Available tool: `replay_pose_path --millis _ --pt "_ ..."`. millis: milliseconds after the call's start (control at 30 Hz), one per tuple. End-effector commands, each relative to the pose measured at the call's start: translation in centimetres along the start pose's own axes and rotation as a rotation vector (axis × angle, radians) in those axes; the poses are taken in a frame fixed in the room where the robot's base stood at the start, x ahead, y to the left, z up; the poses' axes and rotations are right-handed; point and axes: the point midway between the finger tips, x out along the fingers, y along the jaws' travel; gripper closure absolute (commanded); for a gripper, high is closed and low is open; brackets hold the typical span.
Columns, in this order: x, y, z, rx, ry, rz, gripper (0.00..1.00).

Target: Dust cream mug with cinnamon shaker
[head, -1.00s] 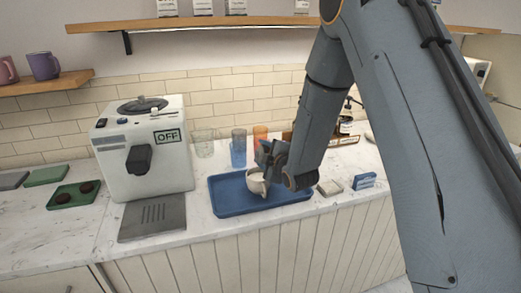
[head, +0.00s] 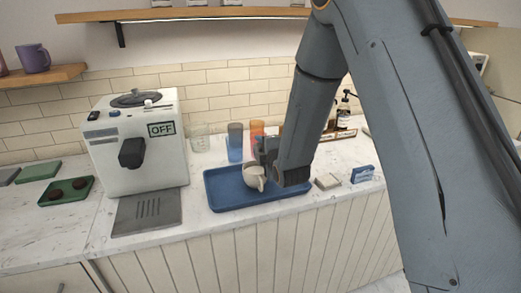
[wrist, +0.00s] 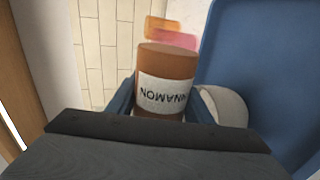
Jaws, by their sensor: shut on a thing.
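The cream mug (head: 254,178) stands on the blue tray (head: 225,204) in the head view, and part of it shows in the wrist view (wrist: 226,104). In the head view my gripper (head: 266,150) is just above and behind the mug, and I cannot make out the shaker there.
A white coffee machine (head: 133,140) stands left of the tray. Behind the tray are a clear glass (head: 199,138), a blue glass (head: 235,142) and an orange-red glass (head: 257,131). A small blue box (head: 362,174) lies to the right. A wooden shelf (head: 190,15) runs above.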

Motion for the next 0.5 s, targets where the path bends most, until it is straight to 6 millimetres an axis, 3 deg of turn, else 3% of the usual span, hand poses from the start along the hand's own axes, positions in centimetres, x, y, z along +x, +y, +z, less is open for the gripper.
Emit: replay_pose_path --millis 267,500 --pt "-0.1 0.1 0.0 0.000 0.000 0.001 0.79" --pt "-0.6 2.1 -0.1 0.000 0.000 0.004 0.79"
